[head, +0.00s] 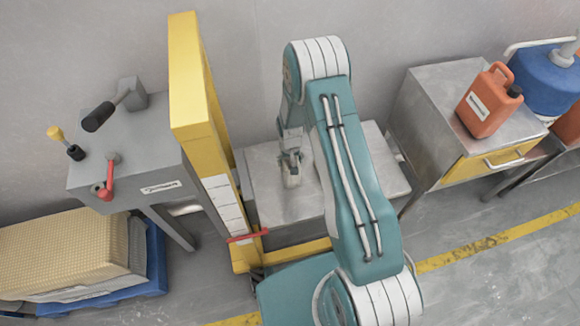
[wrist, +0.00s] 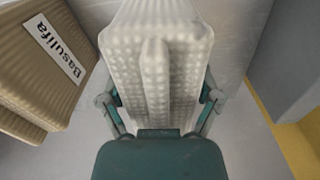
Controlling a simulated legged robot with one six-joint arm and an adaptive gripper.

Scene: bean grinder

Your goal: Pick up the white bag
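The white bag (wrist: 157,70), pale with a dimpled surface and a raised ridge down its middle, fills the centre of the wrist view. My gripper (wrist: 158,103) has one teal and grey finger on each side of it, close against its sides. I cannot tell whether the fingers press on the bag. The bag's lower part is hidden by my gripper's body. In the head view my gripper (head: 292,178) points down over the low metal table (head: 262,200). The bag cannot be made out clearly there.
Brown packages (wrist: 40,65) with a "Basulifa" label lie left of the bag. A yellow post (head: 190,90) and a grey machine (head: 140,150) with levers stand left of the table. A metal cabinet (head: 420,125) with an orange canister (head: 489,103) stands right.

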